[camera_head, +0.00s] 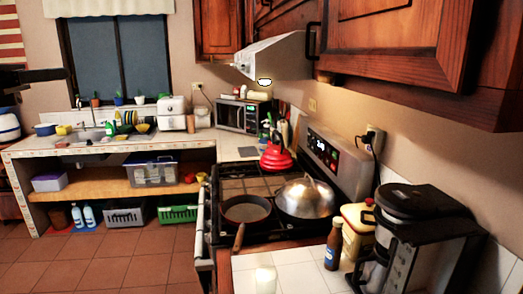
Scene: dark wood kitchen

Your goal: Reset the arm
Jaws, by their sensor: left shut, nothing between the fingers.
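My left gripper (62,74) reaches in from the left edge, high in the picture in front of the window. It is dark, level, and shut with nothing in it. It hangs in the air, apart from the objects below. Most of the left arm is outside the picture. My right gripper is not in view.
A stove (283,243) holds a frying pan (246,209), a lidded pot (306,197) and a red kettle (276,155). A coffee maker (410,240) and a brown bottle (333,246) stand at the right. Wooden cabinets (390,50) overhang the right side. The tiled floor (125,268) is clear at lower left.

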